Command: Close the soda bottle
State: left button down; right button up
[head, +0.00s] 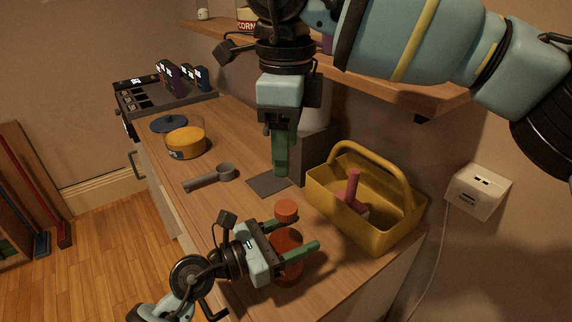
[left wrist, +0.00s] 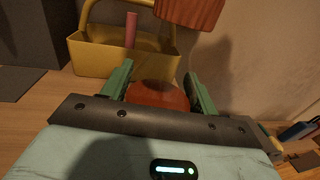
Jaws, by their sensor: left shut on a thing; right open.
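The soda bottle (head: 289,268) is a reddish-brown bottle near the counter's front edge. My left gripper (head: 297,236) is shut on its body; the bottle also shows between the green fingers in the left wrist view (left wrist: 158,95). An orange-red ribbed cap (head: 286,209) shows just above the bottle in the head view. In the left wrist view the cap (left wrist: 190,10) is at the top edge, with background visible between it and the bottle's body. I cannot tell whether it touches the neck. My right gripper (head: 283,165) is open, pointing down, empty, above and behind the cap.
A yellow basket (head: 360,220) holding a pinkish-red thing (head: 352,188) stands right of the bottle. A grey scoop (head: 212,178), an orange-lidded container (head: 185,142) and a blue lid (head: 169,124) lie left. A wooden shelf (head: 420,95) hangs above.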

jog(key=shift+r, duration=0.5)
pick_arm(q)
jog(key=shift+c, duration=1.6)
grip_release()
jog(key=b+v, duration=0.1)
jog(key=v, duration=0.7)
pick_arm(e)
jog(key=shift+w+f, duration=0.25)
jog(key=shift+f, duration=0.95)
pick_arm(q)
jog(key=shift+w+f, duration=0.1)
